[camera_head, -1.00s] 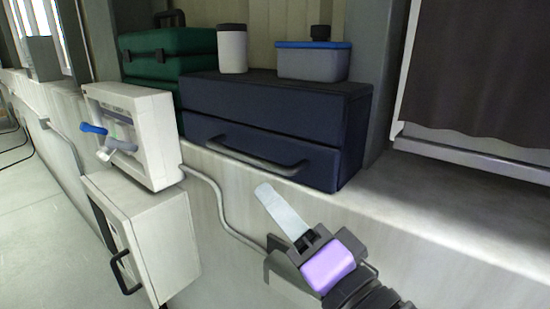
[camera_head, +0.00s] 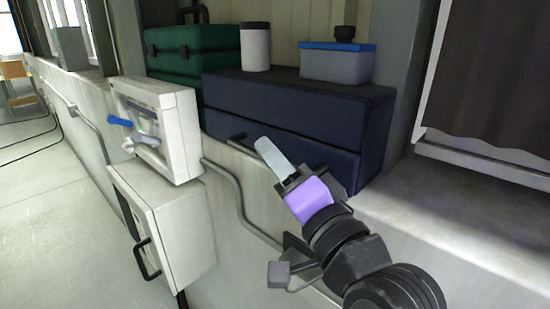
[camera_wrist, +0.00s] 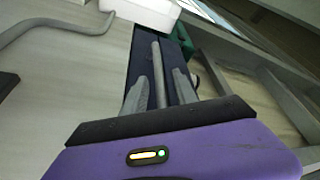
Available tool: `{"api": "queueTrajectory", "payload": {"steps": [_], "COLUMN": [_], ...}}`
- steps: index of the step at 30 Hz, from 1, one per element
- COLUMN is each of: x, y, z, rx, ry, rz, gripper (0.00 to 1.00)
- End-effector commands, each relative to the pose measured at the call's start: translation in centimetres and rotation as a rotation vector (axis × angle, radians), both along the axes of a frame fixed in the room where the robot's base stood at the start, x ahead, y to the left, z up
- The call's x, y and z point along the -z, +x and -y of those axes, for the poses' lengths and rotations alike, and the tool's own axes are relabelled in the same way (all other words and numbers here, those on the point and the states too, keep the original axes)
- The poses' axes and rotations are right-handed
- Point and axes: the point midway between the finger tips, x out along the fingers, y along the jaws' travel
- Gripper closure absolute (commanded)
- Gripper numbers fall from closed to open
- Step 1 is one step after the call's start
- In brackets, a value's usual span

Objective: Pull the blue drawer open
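The dark navy-blue drawer unit (camera_head: 290,108) stands on the ledge, with a lower drawer front (camera_head: 345,165) that appears closed. Its bar handle (camera_head: 236,138) shows only at the left end in the head view; my gripper hides the rest. My gripper (camera_head: 268,150), with grey fingers and a purple body, is in front of the lower drawer. In the wrist view, the handle (camera_wrist: 156,58) runs between the two separated fingers of my gripper (camera_wrist: 161,82), against the navy front (camera_wrist: 142,60). Contact between fingers and handle cannot be told.
A green case (camera_head: 190,52) is behind at left. A white wall box (camera_head: 165,130) with a blue lever and a lower cabinet (camera_head: 170,220) are to the left.

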Motion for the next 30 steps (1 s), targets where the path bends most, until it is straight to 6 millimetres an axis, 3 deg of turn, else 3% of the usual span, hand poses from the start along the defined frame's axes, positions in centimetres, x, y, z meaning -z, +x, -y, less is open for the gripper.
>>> {"api": "queueTrajectory", "payload": {"steps": [4, 9, 30], "x": [0.01, 0.01, 0.06], "y": [-0.02, -0.03, -0.02], "z": [0.00, 0.01, 0.04], "rx": [0.000, 0.000, 0.000], "ry": [0.000, 0.000, 0.000], "rz": [0.000, 0.000, 0.000], "gripper": [0.68, 1.00, 1.00]}}
